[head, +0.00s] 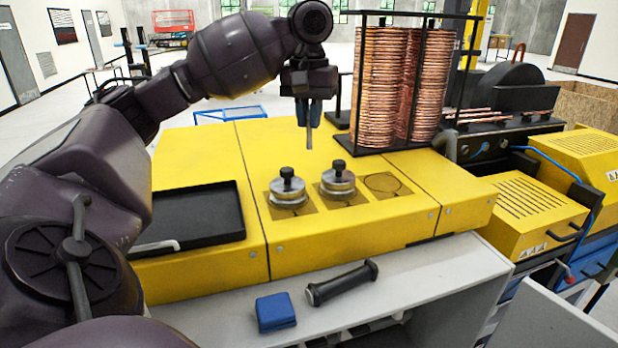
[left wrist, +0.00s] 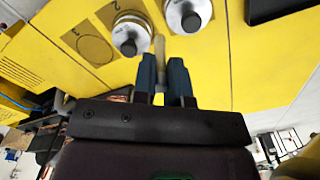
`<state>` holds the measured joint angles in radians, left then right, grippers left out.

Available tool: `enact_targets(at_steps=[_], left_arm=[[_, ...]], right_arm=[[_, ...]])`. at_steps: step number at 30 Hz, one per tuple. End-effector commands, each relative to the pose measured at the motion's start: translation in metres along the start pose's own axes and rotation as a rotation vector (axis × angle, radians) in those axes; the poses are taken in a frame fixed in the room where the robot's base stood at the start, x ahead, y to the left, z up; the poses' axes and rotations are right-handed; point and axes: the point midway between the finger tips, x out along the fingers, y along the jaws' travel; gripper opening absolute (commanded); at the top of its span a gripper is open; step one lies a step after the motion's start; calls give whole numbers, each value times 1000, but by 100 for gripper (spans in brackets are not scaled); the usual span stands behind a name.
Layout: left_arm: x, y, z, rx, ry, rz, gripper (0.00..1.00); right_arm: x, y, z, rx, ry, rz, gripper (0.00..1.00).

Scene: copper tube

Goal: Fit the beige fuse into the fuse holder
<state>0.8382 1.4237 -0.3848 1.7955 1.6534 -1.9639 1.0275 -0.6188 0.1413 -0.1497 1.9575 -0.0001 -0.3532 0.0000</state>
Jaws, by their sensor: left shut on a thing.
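My left gripper (head: 308,108) is above the yellow machine top, left of the copper tube stacks. It is shut on a thin, upright rod, the beige fuse (head: 309,138), whose lower end points down. In the left wrist view the fuse (left wrist: 160,46) shows pale beige between the blue fingertips (left wrist: 163,72). It seems to hang clear of the surface. I cannot surely tell which thing is the fuse holder. A black cylindrical piece with a flared end (head: 341,283) lies on the grey ledge. My right gripper is not in view.
Two silver discs with black knobs (head: 287,187) (head: 338,180) stand on marked squares; a third square (head: 384,185) is empty. A black tray (head: 190,213) lies left. A blue block (head: 275,312) is on the grey ledge (head: 420,278). Copper tube stacks (head: 380,85) stand right of the gripper.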

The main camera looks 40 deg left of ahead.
Motion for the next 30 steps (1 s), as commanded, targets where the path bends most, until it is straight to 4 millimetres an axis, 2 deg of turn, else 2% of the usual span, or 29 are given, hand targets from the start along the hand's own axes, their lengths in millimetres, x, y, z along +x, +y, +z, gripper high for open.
enact_targets(at_steps=[3,9,12,20,27,30], left_arm=[[27,-1,1,-1,-3,-4,0],[66,-1,1,-1,-3,-2,0],[78,-1,0,-1,-1,-2,0],[93,0,0,-1,-2,-1,0],[124,-1,0,-1,-1,-2,0],[128,0,0,0,1,0,0]], right_arm=[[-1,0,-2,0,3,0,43],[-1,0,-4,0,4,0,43],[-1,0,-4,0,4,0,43],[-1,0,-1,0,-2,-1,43],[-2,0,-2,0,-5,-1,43],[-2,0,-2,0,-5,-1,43]])
